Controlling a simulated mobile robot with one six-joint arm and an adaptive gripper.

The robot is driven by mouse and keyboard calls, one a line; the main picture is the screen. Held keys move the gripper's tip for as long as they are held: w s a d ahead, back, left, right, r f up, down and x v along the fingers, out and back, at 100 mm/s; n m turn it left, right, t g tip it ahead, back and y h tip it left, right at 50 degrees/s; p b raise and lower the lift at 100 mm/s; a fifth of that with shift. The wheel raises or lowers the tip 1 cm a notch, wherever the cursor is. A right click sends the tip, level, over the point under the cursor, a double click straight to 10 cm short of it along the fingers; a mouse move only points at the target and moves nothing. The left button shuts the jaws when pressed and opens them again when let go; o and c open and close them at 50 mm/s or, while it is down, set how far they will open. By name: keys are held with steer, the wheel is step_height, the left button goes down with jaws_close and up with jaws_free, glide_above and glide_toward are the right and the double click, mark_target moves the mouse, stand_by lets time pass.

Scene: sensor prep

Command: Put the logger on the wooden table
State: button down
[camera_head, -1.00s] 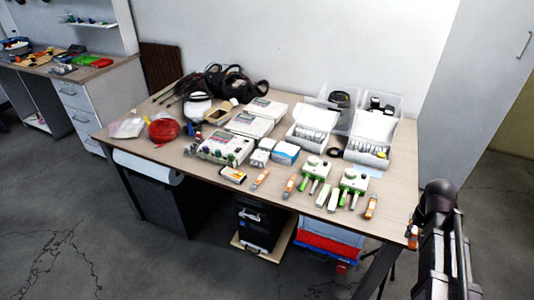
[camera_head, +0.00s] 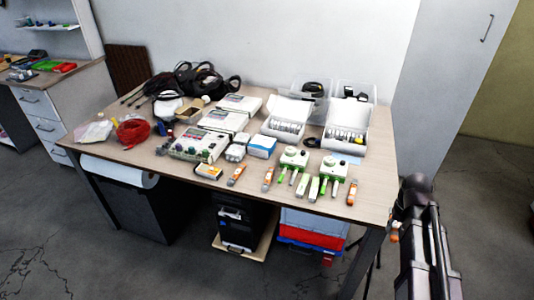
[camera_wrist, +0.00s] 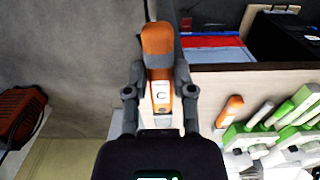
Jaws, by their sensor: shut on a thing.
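The logger (camera_wrist: 156,42), a small orange and white stick-shaped device, is between the fingers of my gripper (camera_wrist: 160,92) in the wrist view. My gripper is shut on it, and the logger hangs over the grey floor beside the table edge. In the head view, a small orange part of the logger (camera_head: 394,227) shows next to my dark arm, just off the right front corner of the wooden table (camera_head: 150,190). The fingers are mostly hidden there. The table edge (camera_wrist: 250,75) shows in the wrist view, right of my gripper.
Several similar orange and white devices, including one (camera_head: 351,192), lie along the front edge. Green and white units (camera_head: 333,169) and white boxes (camera_head: 345,130) stand behind them. The front left strip is fairly clear. A blue and red crate (camera_head: 312,235) sits under the table.

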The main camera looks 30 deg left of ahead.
steer(key=b, duration=0.1)
glide_above(378, 205)
steer(key=s, duration=0.1)
steer(key=shift+d+f, duration=0.25)
steer(key=shift+f, duration=0.45)
steer(key=shift+w+a, duration=0.15)
steer(key=shift+w, duration=0.1)
steer(key=shift+w+a+f+b, duration=0.1)
steer(key=shift+w+f+b, duration=0.05)
steer(key=shift+f+b, duration=0.4)
steer(key=shift+w+a+f+b, duration=0.1)
steer(key=shift+w+f+b, duration=0.05)
steer(key=shift+f+b, duration=1.15)
steer(key=shift+b, duration=0.15)
steer(key=shift+f, duration=0.15)
steer(key=shift+c, duration=2.3)
jaws_free()
